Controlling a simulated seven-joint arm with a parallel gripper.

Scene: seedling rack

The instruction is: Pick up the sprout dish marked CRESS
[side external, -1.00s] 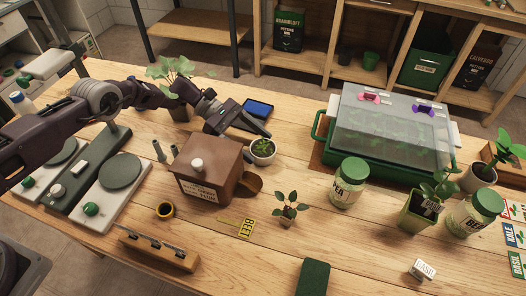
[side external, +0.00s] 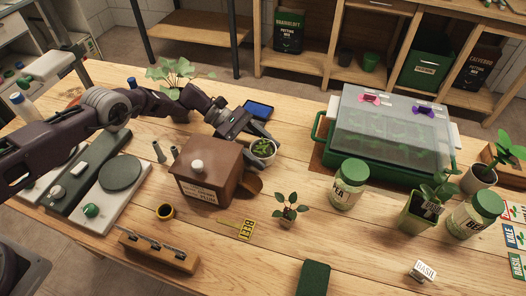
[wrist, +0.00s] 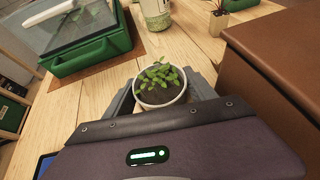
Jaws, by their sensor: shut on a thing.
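The sprout dish (side external: 263,150) is a small white round bowl with dark soil and green sprouts. It sits right of the brown box, and no CRESS mark is readable on it. My gripper (side external: 261,142) is shut on the dish, with a finger on either side. In the wrist view the dish (wrist: 160,97) is upright between the two grey fingers, close to the wrist. It appears at table level; I cannot tell whether it is clear of the wood.
The brown box (side external: 208,172) with a white knob stands close left of the dish. A potted seedling (side external: 289,210) and yellow BEET tag (side external: 244,227) are nearer the front. The green lidded tray (side external: 390,135) and jars (side external: 348,185) are to the right. A blue-screened device (side external: 258,109) lies behind.

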